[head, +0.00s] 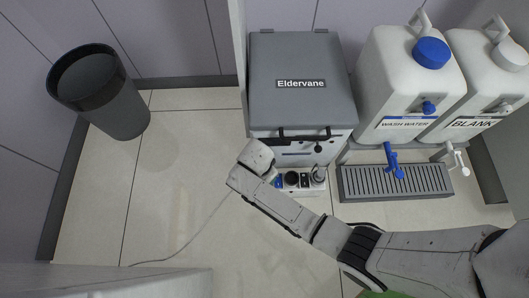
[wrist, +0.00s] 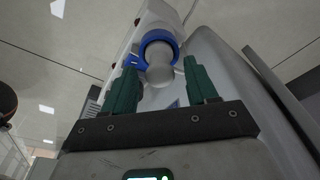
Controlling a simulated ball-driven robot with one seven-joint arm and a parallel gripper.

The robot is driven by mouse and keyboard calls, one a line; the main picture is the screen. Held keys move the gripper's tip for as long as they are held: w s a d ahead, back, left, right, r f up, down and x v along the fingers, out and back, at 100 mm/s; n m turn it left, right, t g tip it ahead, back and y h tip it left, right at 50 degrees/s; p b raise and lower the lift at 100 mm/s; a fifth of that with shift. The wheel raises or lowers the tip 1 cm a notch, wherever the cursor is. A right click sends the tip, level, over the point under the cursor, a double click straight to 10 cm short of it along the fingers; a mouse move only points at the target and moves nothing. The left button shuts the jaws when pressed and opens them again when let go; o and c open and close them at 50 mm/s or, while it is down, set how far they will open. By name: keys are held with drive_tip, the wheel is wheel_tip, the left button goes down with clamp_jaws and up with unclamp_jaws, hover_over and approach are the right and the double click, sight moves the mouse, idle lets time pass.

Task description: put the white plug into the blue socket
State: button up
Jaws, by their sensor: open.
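My gripper (wrist: 158,68) is open, with one green finger on each side of a pale, rounded body that looks like the white plug (wrist: 161,75). Gaps show between the plug and both fingers. The plug's far end lies within the blue ring of the blue socket (wrist: 142,62); how deep it sits I cannot tell. In the head view, a bit of the blue socket (head: 278,183) shows at the left end of the socket row below the grey-lidded machine. My wrist hides the plug and fingertips there.
The machine (head: 300,85) stands against the wall, with dark sockets (head: 292,180) in the row below its front. White jugs (head: 410,85) and a drip tray (head: 395,183) are at right. A bin (head: 100,95) is at left. A thin cable (head: 190,240) crosses the open floor.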

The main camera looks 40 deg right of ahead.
wheel_tip(320, 180, up, 12)
drive_tip(key=a+r+p, duration=0.1)
drive_tip(key=a+p, duration=0.1)
drive_tip(key=p, duration=0.4)
drive_tip(key=s+d+r+n, duration=0.5)
drive_tip(key=s+n, duration=0.3)
drive_tip(key=s+d+r+n+y, duration=0.1)
drive_tip(key=s+d+r+n, duration=0.4)
drive_tip(key=s+r+n, duration=0.1)
drive_tip(key=shift+s+r+n+t+y, duration=0.2)
drive_tip(key=shift+s+n+t+y, duration=0.1)
drive_tip(key=shift+s+n, duration=0.8)
drive_tip(key=shift+s, duration=0.15)
wheel_tip(320, 180, up, 28)
drive_tip(key=p, duration=2.8)
drive_tip(key=shift+r+p, duration=0.2)
drive_tip(key=shift+p, duration=0.1)
drive_tip(key=shift+c, duration=0.5)
